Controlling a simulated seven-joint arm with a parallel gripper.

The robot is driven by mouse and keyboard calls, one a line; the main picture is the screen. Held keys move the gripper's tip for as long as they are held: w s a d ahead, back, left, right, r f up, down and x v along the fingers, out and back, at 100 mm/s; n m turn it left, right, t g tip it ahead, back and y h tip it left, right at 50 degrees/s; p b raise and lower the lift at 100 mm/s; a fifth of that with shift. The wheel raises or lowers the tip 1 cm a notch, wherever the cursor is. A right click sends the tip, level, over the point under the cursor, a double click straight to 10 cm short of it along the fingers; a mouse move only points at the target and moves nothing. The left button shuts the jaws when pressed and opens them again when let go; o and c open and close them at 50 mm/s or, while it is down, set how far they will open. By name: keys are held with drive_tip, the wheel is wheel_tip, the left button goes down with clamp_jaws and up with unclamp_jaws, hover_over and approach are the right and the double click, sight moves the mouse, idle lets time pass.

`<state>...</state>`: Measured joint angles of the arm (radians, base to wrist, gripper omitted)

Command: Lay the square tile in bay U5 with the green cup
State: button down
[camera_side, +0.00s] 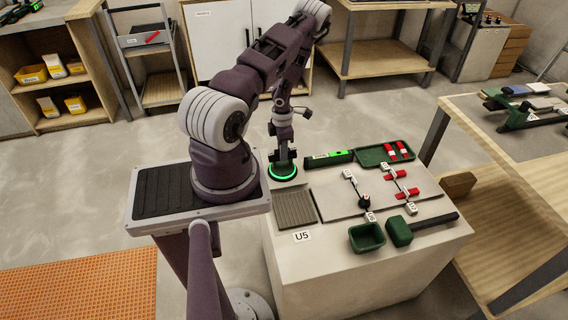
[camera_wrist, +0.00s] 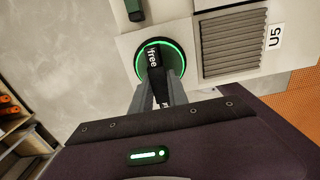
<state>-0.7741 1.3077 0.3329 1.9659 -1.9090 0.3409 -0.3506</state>
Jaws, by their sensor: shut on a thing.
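My gripper (camera_side: 284,156) is shut on the upright dark handle of the green cup (camera_side: 282,172). The cup is a round dark disc with a glowing green rim, at the back left of the bench top. In the wrist view the cup (camera_wrist: 141,61) has a black label reading "free" between my fingers (camera_wrist: 157,88). Bay U5 is a ribbed grey bed (camera_side: 295,208) with a U5 card in front; it also shows in the wrist view (camera_wrist: 231,43), right of the cup. I cannot make out a separate square tile; the area under the cup is hidden.
Grey laid slabs (camera_side: 335,198) right of the bay carry white-tagged clips and red wedges (camera_side: 394,175). A green level (camera_side: 329,159) and a green tray (camera_side: 362,157) of red wedges lie behind.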

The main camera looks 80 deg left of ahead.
drive_tip(key=shift+r, duration=3.55)
drive_tip(key=d, duration=1.6)
drive_tip(key=shift+f, duration=0.2)
drive_tip(key=shift+f, duration=1.75)
drive_tip(key=shift+f, duration=0.1)
